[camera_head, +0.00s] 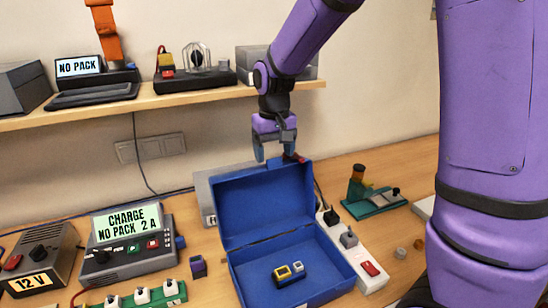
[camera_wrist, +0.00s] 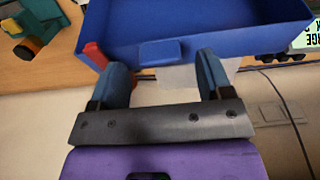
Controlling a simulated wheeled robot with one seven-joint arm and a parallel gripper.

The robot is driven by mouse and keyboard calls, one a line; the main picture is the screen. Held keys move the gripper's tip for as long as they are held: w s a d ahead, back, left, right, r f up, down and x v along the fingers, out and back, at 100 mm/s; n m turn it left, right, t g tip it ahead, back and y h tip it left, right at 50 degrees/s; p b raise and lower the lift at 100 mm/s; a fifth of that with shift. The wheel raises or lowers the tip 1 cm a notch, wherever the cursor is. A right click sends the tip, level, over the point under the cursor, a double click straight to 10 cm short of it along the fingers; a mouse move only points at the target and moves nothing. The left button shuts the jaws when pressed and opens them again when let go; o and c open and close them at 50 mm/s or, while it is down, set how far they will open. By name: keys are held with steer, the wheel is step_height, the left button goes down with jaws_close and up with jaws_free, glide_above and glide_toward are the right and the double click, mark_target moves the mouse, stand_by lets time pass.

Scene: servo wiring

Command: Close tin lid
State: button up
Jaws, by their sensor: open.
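The blue tin (camera_head: 318,284) stands on the table with its lid (camera_head: 262,205) open and tilted up at the back. A small blue tab (camera_wrist: 160,51) sits on the middle of the lid's edge (camera_wrist: 240,44) in the wrist view. My gripper (camera_head: 274,153) is open at the top edge of the lid. In the wrist view my gripper (camera_wrist: 165,72) has one blue-grey finger to each side below the tab, with nothing held between them. I cannot tell whether a finger touches the lid. A red piece (camera_wrist: 94,55) shows beside the left finger.
A small dark part with a yellow frame (camera_head: 287,273) lies inside the tin. A charger (camera_head: 128,252) stands to the left and a white power strip (camera_head: 372,282) to the right. A wooden shelf (camera_head: 190,98) with devices runs behind on the wall.

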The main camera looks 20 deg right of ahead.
steer(key=shift+f, duration=1.05)
steer(key=c, duration=1.3)
